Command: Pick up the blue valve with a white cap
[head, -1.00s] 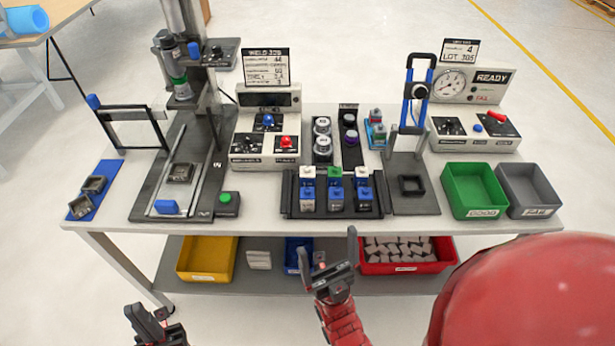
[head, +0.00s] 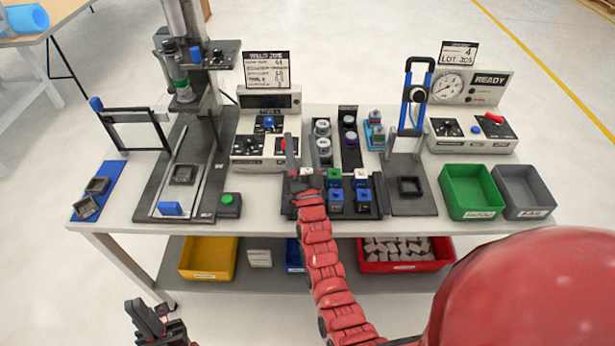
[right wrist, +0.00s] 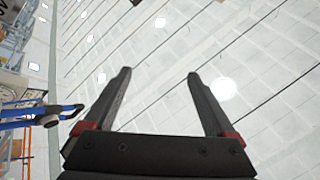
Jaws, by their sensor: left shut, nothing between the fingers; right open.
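Several small blocks stand in a black rack (head: 383,208) at the table's middle front. A white-capped block with a blue lower part (head: 361,178) stands in the back row at right, beside a green-capped one (head: 334,178). Blue-topped blocks (head: 336,199) are in the front row. A white cap (head: 306,172) shows at the back left by my right gripper (head: 301,165). My right gripper is open over the rack's left side and its arm hides the front-left block. Its fingers look empty in the right wrist view (right wrist: 158,80). My left gripper (head: 150,312) is shut and empty, low in front of the table.
A press stand (head: 150,190) is at left, with a control box (head: 250,145) behind the rack. A black-and-blue clamp frame (head: 413,110) stands to the right. Green (head: 470,190) and grey (head: 525,190) bins sit at the right end. Bins lie on the lower shelf.

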